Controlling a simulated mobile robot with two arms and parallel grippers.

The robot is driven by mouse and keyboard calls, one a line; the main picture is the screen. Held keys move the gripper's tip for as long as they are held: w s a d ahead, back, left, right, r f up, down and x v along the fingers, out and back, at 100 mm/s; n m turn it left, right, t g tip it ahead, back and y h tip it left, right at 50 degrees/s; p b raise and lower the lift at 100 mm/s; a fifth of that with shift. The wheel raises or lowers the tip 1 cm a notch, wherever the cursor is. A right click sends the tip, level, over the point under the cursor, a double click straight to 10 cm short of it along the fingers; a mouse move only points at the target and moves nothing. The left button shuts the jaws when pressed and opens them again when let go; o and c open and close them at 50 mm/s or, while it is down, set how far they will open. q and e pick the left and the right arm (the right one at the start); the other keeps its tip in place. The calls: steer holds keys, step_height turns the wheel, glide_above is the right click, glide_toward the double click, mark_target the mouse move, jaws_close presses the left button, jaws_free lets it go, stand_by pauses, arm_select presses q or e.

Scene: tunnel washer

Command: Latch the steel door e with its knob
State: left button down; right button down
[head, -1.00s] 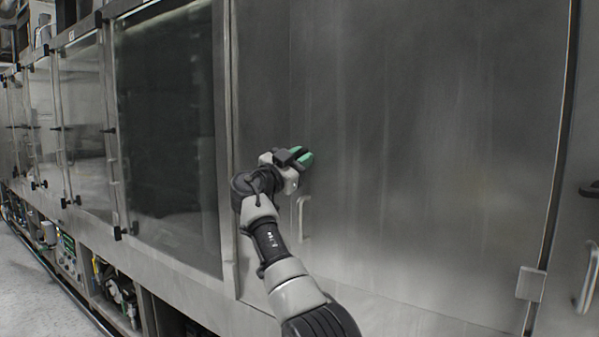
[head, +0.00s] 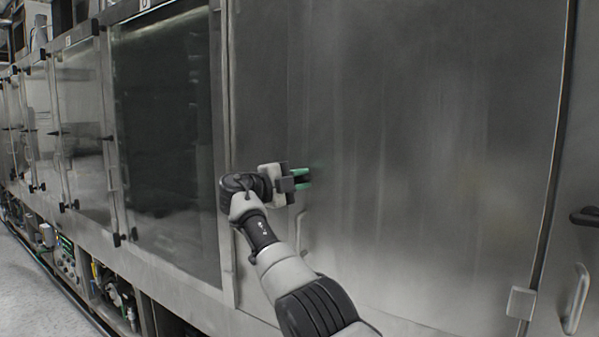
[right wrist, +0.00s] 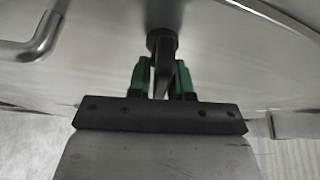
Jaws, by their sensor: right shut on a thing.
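The large steel door (head: 430,160) fills the right half of the head view and looks flush with its frame. My right gripper (head: 304,179) is at the door's left side, its green fingers one above the other and pointing at the door. In the right wrist view, my right gripper (right wrist: 161,80) is shut on a black knob (right wrist: 162,42), with a finger on each side of the knob's bar. The knob cannot be made out in the head view. My left gripper is not in view.
A bar handle (head: 300,235) is on the door just below my right gripper; it also shows in the right wrist view (right wrist: 30,48). Another black knob (head: 585,216) and handle (head: 577,300) are at far right. Dark glass doors (head: 165,150) line the left.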

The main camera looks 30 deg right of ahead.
steer(key=shift+f+m+y+p, duration=0.1)
steer(key=shift+m+y+p, duration=0.3)
steer(key=shift+m, duration=0.7)
steer(key=c, duration=1.2)
jaws_free()
steer(key=shift+o, duration=0.2)
steer(key=a+b, duration=0.2)
steer(key=a, duration=0.8)
steer(key=shift+a+b, duration=0.4)
steer(key=shift+f, duration=0.1)
